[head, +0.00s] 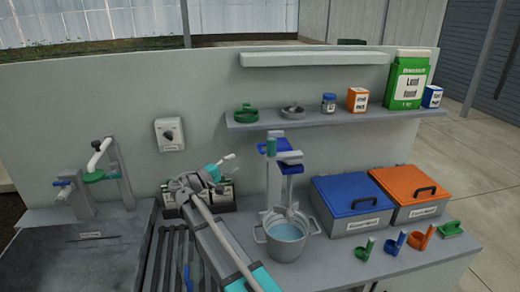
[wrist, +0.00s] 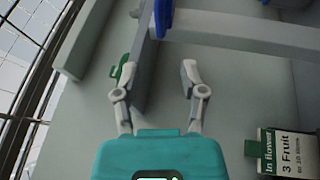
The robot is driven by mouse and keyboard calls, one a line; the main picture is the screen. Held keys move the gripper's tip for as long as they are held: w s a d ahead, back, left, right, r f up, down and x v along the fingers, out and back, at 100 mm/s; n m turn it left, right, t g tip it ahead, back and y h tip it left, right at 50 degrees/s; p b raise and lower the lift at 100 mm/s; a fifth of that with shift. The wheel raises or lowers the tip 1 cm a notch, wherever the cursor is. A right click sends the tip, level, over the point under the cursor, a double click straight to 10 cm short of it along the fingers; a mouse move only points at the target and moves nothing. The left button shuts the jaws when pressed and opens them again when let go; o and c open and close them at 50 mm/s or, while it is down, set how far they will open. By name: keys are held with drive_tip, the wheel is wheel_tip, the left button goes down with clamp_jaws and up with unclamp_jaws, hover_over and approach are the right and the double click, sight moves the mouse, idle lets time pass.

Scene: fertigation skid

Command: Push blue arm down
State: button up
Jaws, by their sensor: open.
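A grey stand (head: 273,186) rises behind a grey pot (head: 284,238) on the bench in the head view. Blue parts sit at its top, and I take the blue piece (head: 289,156) there to be the blue arm. In the wrist view a blue part (wrist: 163,18) shows at the top edge, at the end of the grey column (wrist: 245,35). My gripper (head: 231,160) is left of the stand, at about the height of the blue parts, apart from them. In the wrist view my gripper (wrist: 158,82) is open with nothing between its fingers.
A wall shelf (head: 315,119) holding small containers runs above the stand. A blue-lidded box (head: 350,195) and an orange-lidded box (head: 411,188) stand to the right. Labelled packs (head: 225,195) sit below my gripper. A pipe with a green valve (head: 95,176) is at left.

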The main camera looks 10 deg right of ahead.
sight(260, 149)
drive_tip(key=p+x, duration=0.2)
drive_tip(key=x, duration=0.9)
drive_tip(key=shift+w+d+r, duration=0.15)
drive_tip(key=shift+d, duration=0.2)
clamp_jaws()
